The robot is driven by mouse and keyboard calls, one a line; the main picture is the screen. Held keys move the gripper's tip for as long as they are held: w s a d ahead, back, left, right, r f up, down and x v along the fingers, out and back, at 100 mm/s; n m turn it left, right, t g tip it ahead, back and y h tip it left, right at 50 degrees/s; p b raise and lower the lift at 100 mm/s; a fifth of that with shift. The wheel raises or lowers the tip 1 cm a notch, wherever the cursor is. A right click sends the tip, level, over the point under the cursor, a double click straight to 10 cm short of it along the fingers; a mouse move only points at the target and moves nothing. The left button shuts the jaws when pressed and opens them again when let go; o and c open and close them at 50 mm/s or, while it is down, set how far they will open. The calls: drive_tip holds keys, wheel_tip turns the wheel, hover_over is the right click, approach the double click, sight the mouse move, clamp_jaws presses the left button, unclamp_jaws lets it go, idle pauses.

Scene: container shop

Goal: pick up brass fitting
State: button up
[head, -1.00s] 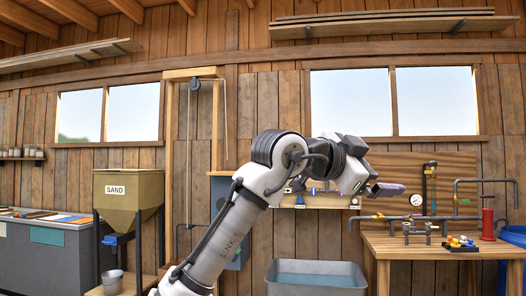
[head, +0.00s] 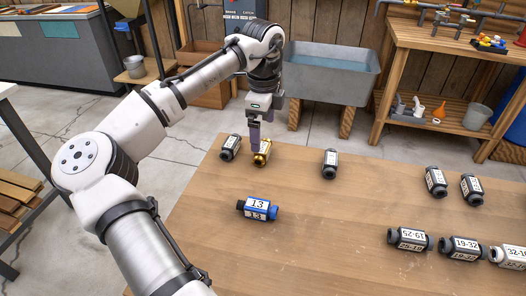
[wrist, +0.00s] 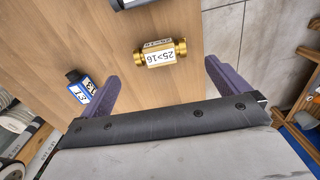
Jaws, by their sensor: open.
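The brass fitting (head: 261,153) lies near the far left edge of the wooden table (head: 300,233). In the wrist view the brass fitting (wrist: 161,54) shows a white label reading 25>16. My gripper (head: 260,132) points down right at the fitting in the head view and partly covers it. In the wrist view my gripper (wrist: 158,80) has its two purple fingers spread wide, with the fitting beyond the tips and between their lines. The fitting appears apart from both fingers.
A blue fitting (head: 258,209) labelled 13 lies nearer on the table. Dark fittings stand close by at left (head: 230,147) and right (head: 330,164) of the brass one. Several more dark fittings lie at the right. A grey water tank (head: 330,80) stands beyond the table.

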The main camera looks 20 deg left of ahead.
sight(263, 147)
drive_tip(key=shift+f, duration=3.5)
drive_tip(key=shift+c, duration=0.4)
drive_tip(key=c, duration=1)
drive_tip(key=shift+o, duration=0.2)
drive_tip(key=shift+r, duration=0.1)
